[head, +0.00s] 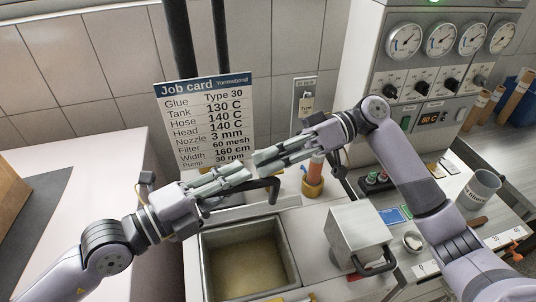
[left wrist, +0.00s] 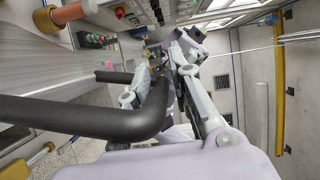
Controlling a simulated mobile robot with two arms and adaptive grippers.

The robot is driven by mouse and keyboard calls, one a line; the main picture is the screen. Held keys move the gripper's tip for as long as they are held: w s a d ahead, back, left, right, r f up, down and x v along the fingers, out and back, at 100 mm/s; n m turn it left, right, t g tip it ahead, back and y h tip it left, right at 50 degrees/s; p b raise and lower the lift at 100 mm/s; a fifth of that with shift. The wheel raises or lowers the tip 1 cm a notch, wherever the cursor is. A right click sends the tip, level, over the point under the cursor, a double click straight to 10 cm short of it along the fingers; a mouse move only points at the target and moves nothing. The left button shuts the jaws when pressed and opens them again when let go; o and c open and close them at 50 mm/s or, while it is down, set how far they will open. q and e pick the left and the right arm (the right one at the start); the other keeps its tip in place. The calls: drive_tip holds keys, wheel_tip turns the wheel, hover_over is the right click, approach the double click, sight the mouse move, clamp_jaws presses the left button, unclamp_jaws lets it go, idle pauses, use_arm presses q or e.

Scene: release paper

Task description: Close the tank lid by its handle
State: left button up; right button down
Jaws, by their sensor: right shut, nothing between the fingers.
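The tank (head: 206,270) is open in the head view, with a tan glue surface inside. The black bar handle (head: 272,190) of the lid stands up behind the opening. The lid panel is hard to make out, seen nearly edge-on. The handle (left wrist: 110,118) crosses the left wrist view close to the camera, bending near the fingers. My left gripper (head: 248,175) is at the handle, its fingers apart in the wrist view (left wrist: 163,65); whether they touch the bar is unclear. My right gripper (head: 256,163) is shut and empty, just above the left one and very close to it.
A job card (head: 203,117) stands behind the grippers. A metal box with a black handle (head: 357,232) sits right of the tank. A mug (head: 481,190) and a gauge panel (head: 440,70) are farther right. The white surface (head: 110,190) at left is mostly clear.

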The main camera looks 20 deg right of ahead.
use_arm(q)
drive_tip(key=o, duration=0.4)
drive_tip(key=shift+w+r, duration=0.1)
drive_tip(key=shift+r, duration=0.25)
use_arm(e)
drive_tip(key=shift+s+f, duration=0.3)
use_arm(q)
drive_tip(key=shift+a+f, duration=0.1)
drive_tip(key=shift+a, duration=0.05)
use_arm(e)
drive_tip(key=shift+d, duration=0.1)
